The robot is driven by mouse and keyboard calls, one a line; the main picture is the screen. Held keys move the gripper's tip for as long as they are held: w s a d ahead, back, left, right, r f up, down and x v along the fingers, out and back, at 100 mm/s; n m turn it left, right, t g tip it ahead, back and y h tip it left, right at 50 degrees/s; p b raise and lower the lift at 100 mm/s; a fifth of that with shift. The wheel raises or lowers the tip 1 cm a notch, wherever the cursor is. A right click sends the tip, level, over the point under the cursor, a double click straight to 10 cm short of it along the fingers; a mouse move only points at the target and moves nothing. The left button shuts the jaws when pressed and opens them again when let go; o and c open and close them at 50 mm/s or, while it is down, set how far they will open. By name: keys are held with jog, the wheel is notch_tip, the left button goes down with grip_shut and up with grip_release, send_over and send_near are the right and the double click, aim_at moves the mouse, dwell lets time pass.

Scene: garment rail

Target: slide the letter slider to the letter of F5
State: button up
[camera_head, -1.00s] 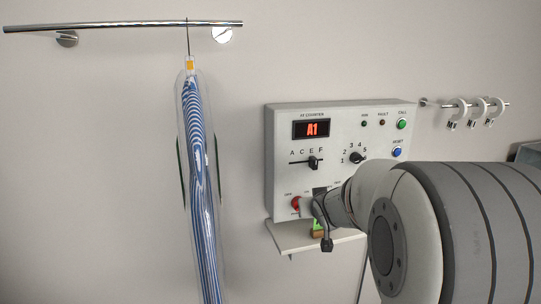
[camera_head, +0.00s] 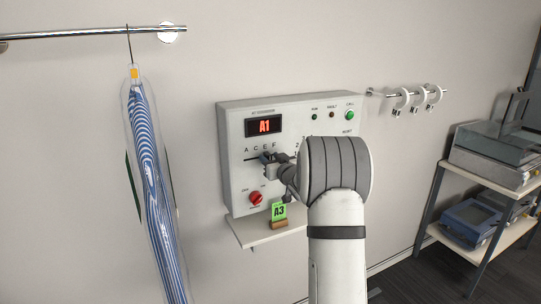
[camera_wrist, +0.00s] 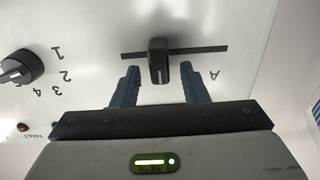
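The letter slider's black knob (camera_wrist: 158,62) stands on its dark slot (camera_wrist: 207,50) in the wrist view, left of the slot's middle and away from the letter A (camera_wrist: 214,75). My gripper (camera_wrist: 160,80) is open, with one blue finger on each side of the knob and visible gaps to both. The gripper hides the other letters in the wrist view. In the head view my gripper (camera_head: 268,160) is at the slider under E and F and covers the knob. The display (camera_head: 264,126) on the control panel (camera_head: 232,185) reads A1.
The number dial (camera_wrist: 15,68) is beside the slider. A red knob (camera_head: 256,197) is below it. A green A3 card (camera_head: 279,211) stands on the shelf (camera_head: 250,236). A bagged striped garment (camera_head: 150,175) hangs at left; a rack (camera_head: 470,255) stands at right.

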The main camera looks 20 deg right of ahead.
jog(key=shift+w, duration=0.55)
grip_shut()
